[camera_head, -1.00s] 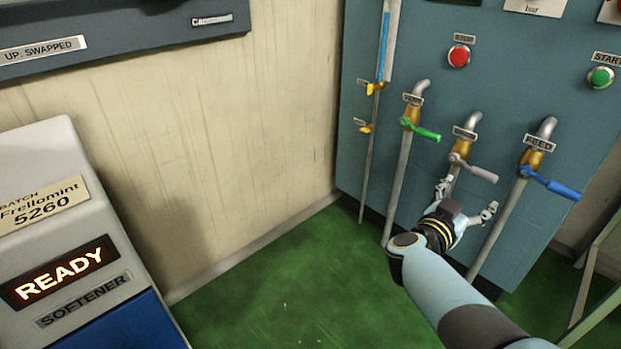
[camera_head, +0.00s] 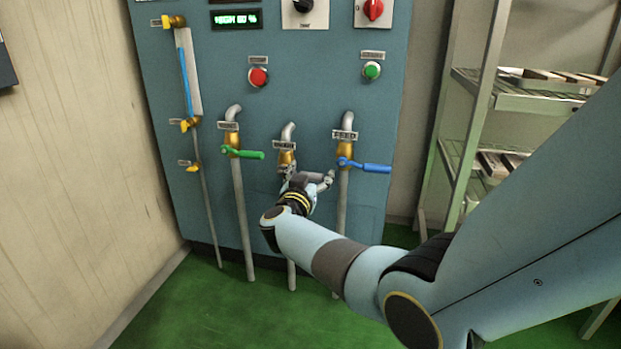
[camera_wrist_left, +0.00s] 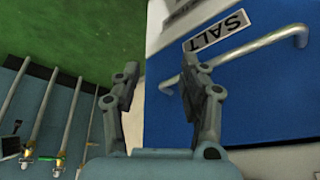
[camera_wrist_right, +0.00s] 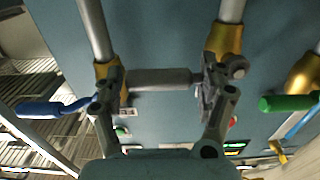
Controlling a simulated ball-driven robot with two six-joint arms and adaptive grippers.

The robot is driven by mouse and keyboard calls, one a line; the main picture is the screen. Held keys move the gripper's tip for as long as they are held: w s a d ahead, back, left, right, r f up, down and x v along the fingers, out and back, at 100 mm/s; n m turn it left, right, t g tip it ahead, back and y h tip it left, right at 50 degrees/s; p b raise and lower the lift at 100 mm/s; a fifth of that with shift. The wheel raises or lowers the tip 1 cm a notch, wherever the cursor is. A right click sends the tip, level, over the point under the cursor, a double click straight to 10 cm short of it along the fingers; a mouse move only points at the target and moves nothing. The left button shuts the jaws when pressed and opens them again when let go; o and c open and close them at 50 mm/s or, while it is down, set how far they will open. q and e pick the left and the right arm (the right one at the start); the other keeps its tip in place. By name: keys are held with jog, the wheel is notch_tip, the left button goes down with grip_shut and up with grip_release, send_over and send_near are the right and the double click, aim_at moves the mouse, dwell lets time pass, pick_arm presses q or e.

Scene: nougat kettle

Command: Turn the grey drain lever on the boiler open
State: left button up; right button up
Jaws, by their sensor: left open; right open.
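The boiler (camera_head: 315,105) has a teal front with three pipes and brass valves. The middle valve (camera_head: 287,158) bears the grey drain lever, mostly hidden behind my right gripper (camera_head: 309,180) in the head view. In the right wrist view, the grey lever (camera_wrist_right: 160,81) runs sideways from its brass valve (camera_wrist_right: 225,42), across the gap between my right gripper's open fingers. Contact cannot be told. My left gripper (camera_wrist_left: 160,75) is open and empty, in front of a blue panel with a SALT label (camera_wrist_left: 217,32).
A green lever (camera_head: 245,154) sits left of the drain valve and a blue lever (camera_head: 370,167) right of it, both close by. Red (camera_head: 259,77) and green (camera_head: 372,71) buttons are above. A rack (camera_head: 520,95) stands at right. Green floor (camera_head: 200,310) lies in front.

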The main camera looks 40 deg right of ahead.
grip_shut()
dwell(0.5)
